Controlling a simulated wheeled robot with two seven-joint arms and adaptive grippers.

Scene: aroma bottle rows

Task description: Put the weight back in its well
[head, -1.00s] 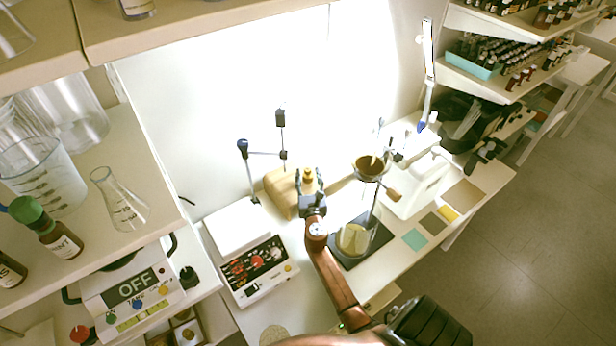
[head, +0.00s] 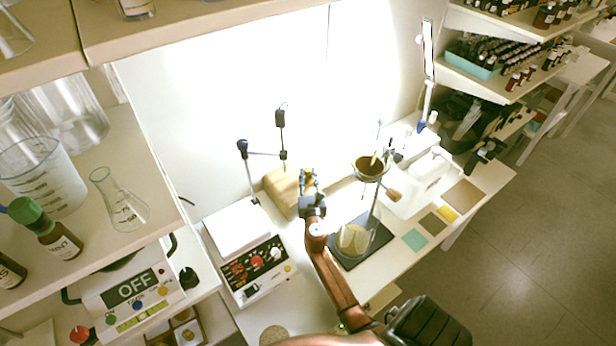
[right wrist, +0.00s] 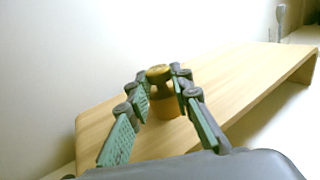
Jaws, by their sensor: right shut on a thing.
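The weight (right wrist: 165,103) is a small brass cylinder with a round knob on top. In the right wrist view it stands upright between the fingers of my right gripper (right wrist: 163,88), at the wooden block (right wrist: 95,122). My right gripper (head: 308,178) is shut on the weight. In the head view the fingers are over the right part of the wooden block (head: 281,191) and mostly cover the weight. No well opening shows, and I cannot tell whether the weight's base touches the block. My left gripper is not in view.
A white balance (head: 240,232) with a control panel stands left of the block. A stand with a funnel (head: 369,168) and a beaker (head: 353,238) on a dark base are close to the right of my arm. A thin rod stand (head: 282,145) rises behind the block.

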